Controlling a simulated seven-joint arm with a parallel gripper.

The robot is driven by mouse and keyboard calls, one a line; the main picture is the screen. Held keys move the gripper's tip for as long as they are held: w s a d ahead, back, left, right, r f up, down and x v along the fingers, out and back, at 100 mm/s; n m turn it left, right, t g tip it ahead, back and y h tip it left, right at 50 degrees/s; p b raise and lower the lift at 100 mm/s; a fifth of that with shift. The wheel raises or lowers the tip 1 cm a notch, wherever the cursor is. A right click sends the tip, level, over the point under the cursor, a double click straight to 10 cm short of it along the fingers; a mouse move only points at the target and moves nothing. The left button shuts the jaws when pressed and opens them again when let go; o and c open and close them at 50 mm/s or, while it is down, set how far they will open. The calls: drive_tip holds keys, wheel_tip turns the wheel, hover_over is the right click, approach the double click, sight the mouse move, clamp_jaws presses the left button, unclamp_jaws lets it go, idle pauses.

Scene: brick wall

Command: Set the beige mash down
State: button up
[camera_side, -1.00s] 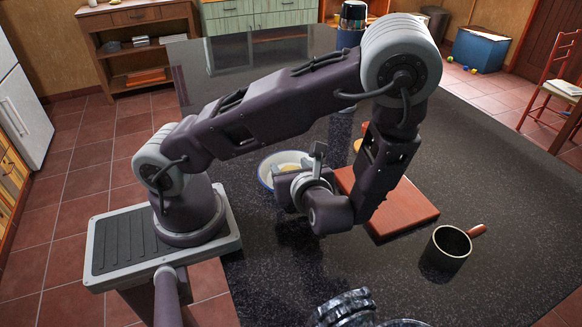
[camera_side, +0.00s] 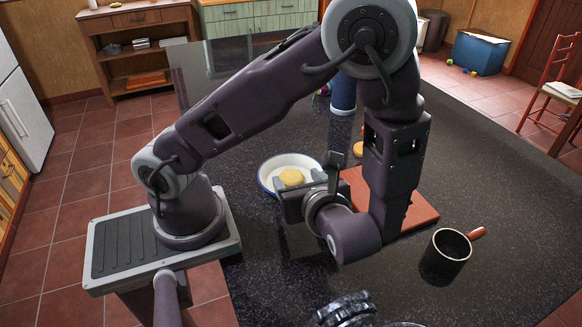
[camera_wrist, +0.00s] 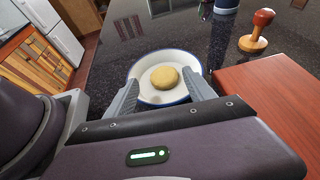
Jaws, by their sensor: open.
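The beige mash (camera_side: 291,177) is a round yellowish-beige lump. It rests in a white bowl with a blue rim (camera_side: 268,163) on the dark speckled counter. In the wrist view the mash (camera_wrist: 166,77) sits near the middle of the bowl (camera_wrist: 146,95). My gripper (camera_wrist: 163,92) is open, its two grey fingers apart on either side of the near part of the bowl, with nothing between them. In the side view my gripper (camera_side: 305,192) is at the bowl's near right side, and its fingertips are partly hidden by the wrist.
A reddish-brown board (camera_side: 420,210) lies right of the bowl, behind my arm. A wooden-handled press (camera_wrist: 256,32) stands beyond it. A black pot with a red handle (camera_side: 446,252) is at the right. A blue cylinder (camera_side: 343,95) stands behind. The front counter is mostly clear.

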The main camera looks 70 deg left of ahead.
drive_tip(key=s+d+r+n+t+h, duration=0.2)
drive_tip(key=s+r+n+h, duration=0.1)
drive_tip(key=r+n+h, duration=0.3)
drive_tip(key=s+d+r+n+t+h, duration=0.2)
drive_tip(key=s+d+r+n+h, duration=0.1)
drive_tip(key=r+n+h, duration=0.4)
wheel_tip(320, 180, up, 3)
drive_tip(key=n, duration=0.6)
drive_tip(key=shift+s+d+r, duration=0.15)
drive_tip(key=shift+s+d, duration=0.15)
drive_tip(key=shift+s, duration=0.1)
